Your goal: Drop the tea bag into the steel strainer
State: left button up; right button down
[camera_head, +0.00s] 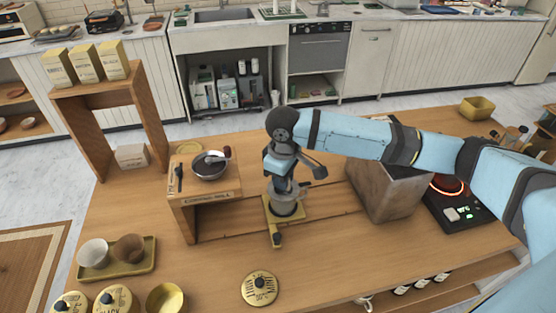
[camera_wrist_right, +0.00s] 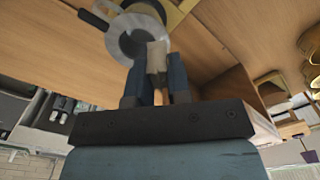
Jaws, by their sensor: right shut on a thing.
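The steel strainer (camera_head: 285,207) sits on a yellow stand (camera_head: 274,232) in the middle of the table. In the right wrist view the strainer (camera_wrist_right: 126,42) is a round metal vessel with a dark handle at the upper left. My right gripper (camera_head: 283,187) points down just above it. In the wrist view my right gripper (camera_wrist_right: 157,80) is shut on a pale tea bag (camera_wrist_right: 156,54). The tea bag overlaps the strainer's near rim there; I cannot tell its height above it. In the head view I cannot make out the tea bag. My left gripper is out of view.
A metal box (camera_head: 388,190) stands to the right, by a black hot plate (camera_head: 462,213) with a glowing ring. A round yellow lid (camera_head: 260,288) lies in front. A tray (camera_head: 140,268) holds two cups.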

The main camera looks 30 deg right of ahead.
jog(key=w+f+n+b, duration=0.1)
jog(key=w+d+f+n+b, duration=0.1)
jog(key=n+b, duration=0.1)
jog(key=w+f+n+b, duration=0.1)
jog(key=f+b, duration=0.1)
jog(key=shift+w+d+n, duration=0.2)
jog(key=shift+d+n, duration=0.1)
dwell(0.5)
jog(key=c, duration=1)
grip_release()
notch_tip(320, 180, up, 14)
jog(key=shift+f, duration=0.1)
